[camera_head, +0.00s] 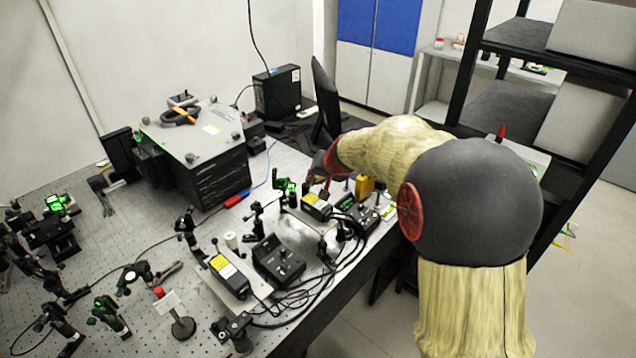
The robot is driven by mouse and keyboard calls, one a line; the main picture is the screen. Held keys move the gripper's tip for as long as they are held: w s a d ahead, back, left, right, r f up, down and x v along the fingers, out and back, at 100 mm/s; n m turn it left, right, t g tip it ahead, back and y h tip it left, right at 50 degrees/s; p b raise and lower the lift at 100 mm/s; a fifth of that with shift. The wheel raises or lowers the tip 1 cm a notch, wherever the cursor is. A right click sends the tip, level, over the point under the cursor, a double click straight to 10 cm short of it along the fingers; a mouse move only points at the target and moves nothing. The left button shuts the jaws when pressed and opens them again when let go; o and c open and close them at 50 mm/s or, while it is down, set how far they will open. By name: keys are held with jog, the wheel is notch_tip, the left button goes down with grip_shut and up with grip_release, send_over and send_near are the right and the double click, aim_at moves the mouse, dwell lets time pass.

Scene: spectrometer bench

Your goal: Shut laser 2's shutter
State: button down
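Two small laser heads with yellow labels lie on the optical bench (95,243). One laser head (316,206) is farther back, just below my gripper in the picture; the other laser head (228,270) is nearer, on a pale plate. I cannot read which is laser 2. Green-lit optics (284,185) stand just left of my gripper. My gripper (318,184) is small and dark, at the end of my arm over the back part of the bench. Its fingers are too small to tell open from shut, or whether they touch anything. I cannot make out a shutter on either laser.
Black controller boxes (278,261) and loose cables lie beside the lasers. A large grey-topped box (195,130) stands at the back left. A monitor (326,98) stands behind my gripper. A round-based post with a tag (182,326) stands at the front.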

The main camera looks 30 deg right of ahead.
jog(key=shift+s+a+r+n+t+h+p, duration=0.25)
jog(key=shift+a+h+p, duration=0.35)
jog(key=shift+p, duration=0.75)
jog(key=h+p, duration=0.1)
jog(key=p, duration=0.3)
jog(key=shift+a+n+t, duration=0.3)
jog(key=shift+n+t, duration=0.05)
jog(key=p, duration=0.2)
jog(key=h+p, duration=0.1)
jog(key=p, duration=0.1)
jog(key=shift+s+a+n+t, duration=0.2)
jog(key=shift+a+n+t, duration=0.1)
jog(key=shift+a, duration=0.05)
jog(key=shift+p, duration=0.3)
jog(key=shift+s+a+f+h+p, duration=0.1)
jog(key=shift+a+f+h+p, duration=0.1)
jog(key=shift+h+p, duration=0.4)
jog(key=c, duration=1.8)
grip_release()
jog(key=shift+c, duration=0.2)
jog(key=shift+r, duration=0.1)
jog(key=v, duration=1.2)
